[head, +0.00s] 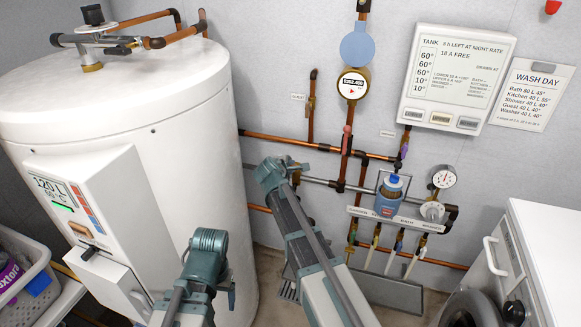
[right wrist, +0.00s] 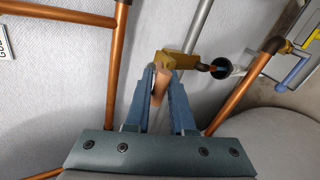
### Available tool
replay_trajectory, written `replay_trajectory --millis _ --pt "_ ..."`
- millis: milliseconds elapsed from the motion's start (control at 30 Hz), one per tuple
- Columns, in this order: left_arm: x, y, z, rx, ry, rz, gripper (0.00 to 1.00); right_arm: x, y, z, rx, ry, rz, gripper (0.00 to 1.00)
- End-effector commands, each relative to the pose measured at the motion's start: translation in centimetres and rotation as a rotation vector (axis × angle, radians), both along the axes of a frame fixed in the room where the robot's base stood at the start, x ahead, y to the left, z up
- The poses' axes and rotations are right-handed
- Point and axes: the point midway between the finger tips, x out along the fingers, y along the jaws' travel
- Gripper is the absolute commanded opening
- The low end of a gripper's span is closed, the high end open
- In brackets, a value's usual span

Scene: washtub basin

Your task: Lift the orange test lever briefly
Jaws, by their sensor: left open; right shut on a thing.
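The orange test lever (right wrist: 159,88) shows in the right wrist view, between the fingertips of my right gripper (right wrist: 162,84). The gripper is shut on it, just below a brass valve body (right wrist: 178,66) on a grey pipe. In the head view my right gripper (head: 275,171) is at the wall pipes right of the white tank; the lever is not clear there. My left gripper (head: 207,243) is open, low in front of the tank and away from the lever; its fingertips are hard to make out.
The white tank (head: 120,100) with its control box (head: 85,205) stands at left. Copper pipes (head: 270,137) cross the wall. A blue-capped bottle (head: 389,195) and gauge (head: 444,177) are at right, above a grey floor tray (head: 385,292). A white washer (head: 545,250) stands far right.

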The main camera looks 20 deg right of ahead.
Motion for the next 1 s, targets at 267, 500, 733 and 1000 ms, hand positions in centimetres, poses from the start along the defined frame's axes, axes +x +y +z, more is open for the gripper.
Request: replay_trajectory --millis 267,500,733,1000 --pt "0.0 0.0 0.0 0.0 0.0 0.0 0.78 0.0 -0.1 0.0 -0.002 0.0 0.0 0.45" --pt "0.0 0.0 0.7 0.0 0.0 0.0 0.78 -0.7 0.4 0.7 -0.002 0.0 0.0 0.45" --pt "0.0 0.0 3.4 0.0 0.0 0.0 0.78 -4.0 2.5 3.5 -0.001 -0.001 0.003 0.45" --pt "0.0 0.0 6.2 0.0 0.0 0.0 0.78 -7.8 5.1 6.2 -0.002 0.0 0.003 0.45"
